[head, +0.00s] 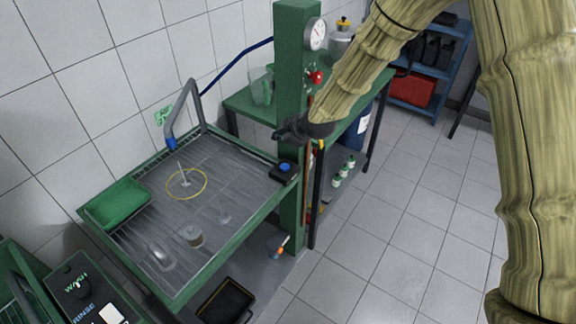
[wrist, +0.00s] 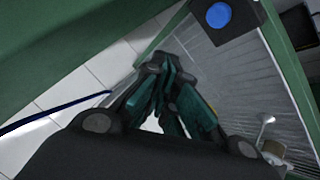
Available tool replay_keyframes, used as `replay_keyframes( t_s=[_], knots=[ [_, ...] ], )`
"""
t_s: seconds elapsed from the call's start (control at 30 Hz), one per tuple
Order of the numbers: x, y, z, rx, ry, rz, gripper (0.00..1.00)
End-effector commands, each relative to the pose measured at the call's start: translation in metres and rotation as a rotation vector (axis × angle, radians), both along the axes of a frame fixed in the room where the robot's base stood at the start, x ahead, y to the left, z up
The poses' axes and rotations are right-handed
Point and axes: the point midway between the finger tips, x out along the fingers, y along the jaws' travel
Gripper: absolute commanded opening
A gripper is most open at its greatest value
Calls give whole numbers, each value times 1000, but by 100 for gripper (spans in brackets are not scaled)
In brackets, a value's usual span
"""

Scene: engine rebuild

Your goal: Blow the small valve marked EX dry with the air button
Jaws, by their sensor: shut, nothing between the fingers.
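A small pale valve (head: 185,182) stands inside the yellow ring (head: 171,193) on the grated tray, under the blue-tipped nozzle (head: 171,143). Its marking is too small to read. The blue air button (head: 285,166) sits on a black box at the tray's right corner; it also shows at the top of the wrist view (wrist: 218,15). My gripper (head: 277,134) is shut and empty, above and behind the button box, near the green post. In the wrist view my closed fingers (wrist: 160,62) hide part of the tray, with the button beyond them to the upper right.
The green post (head: 291,75) with gauge and red valve rises beside my gripper.

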Motion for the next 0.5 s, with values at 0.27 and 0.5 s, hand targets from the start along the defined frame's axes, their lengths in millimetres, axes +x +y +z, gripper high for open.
replay_keyframes(
  t_s=[0.27, 0.5],
  knots=[
    [0, 0, -1, 1, 1, -1, 0],
    [0, 0, -14, 2, 2, -3, 0]
  ],
)
